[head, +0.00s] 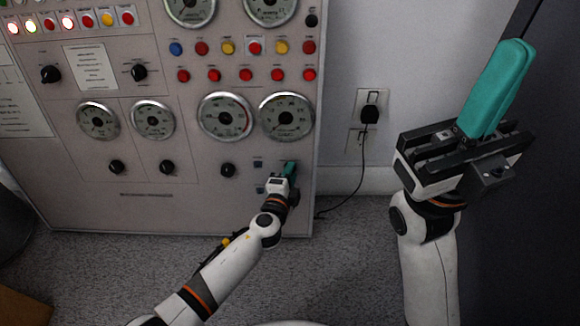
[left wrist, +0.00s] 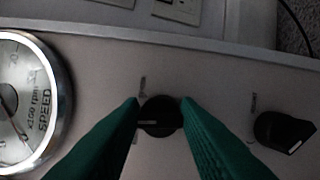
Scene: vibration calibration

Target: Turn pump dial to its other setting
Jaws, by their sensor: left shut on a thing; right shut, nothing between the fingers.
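My left gripper (head: 290,168) reaches the lower right of the grey panel. In the left wrist view its two teal fingers (left wrist: 161,104) stand on either side of a round black dial (left wrist: 162,119), shut on it. The dial has a pale pointer line toward its left side. A small label beside it is too blurred to read, so I cannot confirm it is the pump dial. In the head view the gripper hides this dial. My right gripper (head: 500,88) is shut and empty, raised at the right with its teal fingers together.
The grey panel (head: 75,185) carries gauges, buttons, lamps and several other black knobs (head: 228,170). Another black knob (left wrist: 285,133) and a speed gauge (left wrist: 20,100) flank the held dial. A wall outlet with a plugged cord (head: 370,112) is right of the panel.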

